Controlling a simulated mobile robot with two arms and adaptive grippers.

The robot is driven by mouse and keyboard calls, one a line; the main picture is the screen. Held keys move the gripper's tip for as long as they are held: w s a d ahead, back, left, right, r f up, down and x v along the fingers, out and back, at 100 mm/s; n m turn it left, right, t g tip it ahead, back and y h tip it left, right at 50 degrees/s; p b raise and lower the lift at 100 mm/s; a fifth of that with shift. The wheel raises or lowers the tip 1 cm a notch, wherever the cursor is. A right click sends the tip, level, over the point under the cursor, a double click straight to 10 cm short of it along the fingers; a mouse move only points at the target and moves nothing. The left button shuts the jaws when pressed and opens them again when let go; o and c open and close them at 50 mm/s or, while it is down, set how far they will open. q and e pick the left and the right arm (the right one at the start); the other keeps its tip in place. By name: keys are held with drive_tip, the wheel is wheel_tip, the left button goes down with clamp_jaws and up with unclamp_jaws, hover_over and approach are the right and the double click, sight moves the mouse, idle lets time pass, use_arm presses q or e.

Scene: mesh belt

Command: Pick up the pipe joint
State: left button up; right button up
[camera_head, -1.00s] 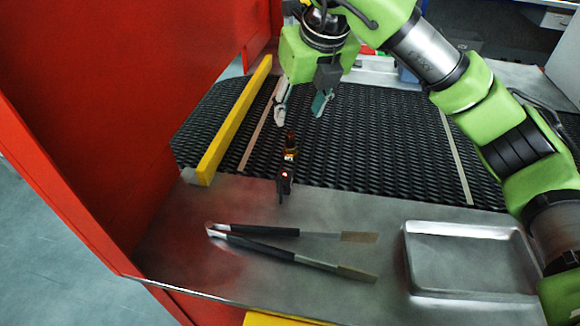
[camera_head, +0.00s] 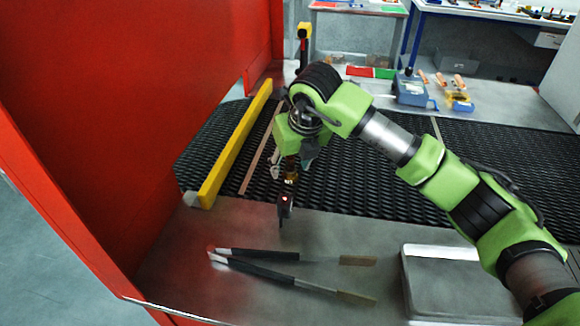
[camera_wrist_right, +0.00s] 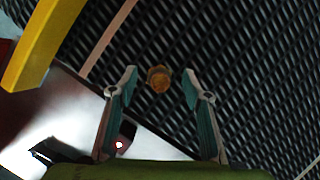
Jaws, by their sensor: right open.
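The pipe joint (camera_wrist_right: 158,78), a small brass-coloured piece, lies on the black mesh belt in the right wrist view. It sits between and slightly beyond the open fingertips of my right gripper (camera_wrist_right: 160,84), apart from both. In the head view the pipe joint (camera_head: 291,177) is a small brown-orange spot near the belt's front edge, partly hidden by my right gripper (camera_head: 291,168), which hangs pointing down over it. My left gripper is not in view.
A small black device (camera_head: 285,205) with a red light stands just in front of the joint. Tongs (camera_head: 262,272) and a metal tray (camera_head: 408,285) lie on the steel table. A yellow rail (camera_head: 235,145) and red wall (camera_head: 120,120) stand to the left.

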drive_tip(key=shift+x, duration=0.75)
clamp_jaws()
drive_tip(key=shift+r, duration=0.15)
drive_tip(key=shift+r, duration=0.3)
wheel_tip(320, 180, up, 2)
drive_tip(key=shift+w+r+p, duration=0.1)
drive_tip(key=shift+r+p, duration=0.05)
drive_tip(key=shift+p, duration=0.45)
drive_tip(key=s+r, duration=1)
drive_tip(key=s, duration=0.4)
drive_tip(key=shift+s+d+p, duration=0.2)
drive_tip(key=shift+d+p, duration=0.1)
drive_tip(key=shift+p, duration=0.1)
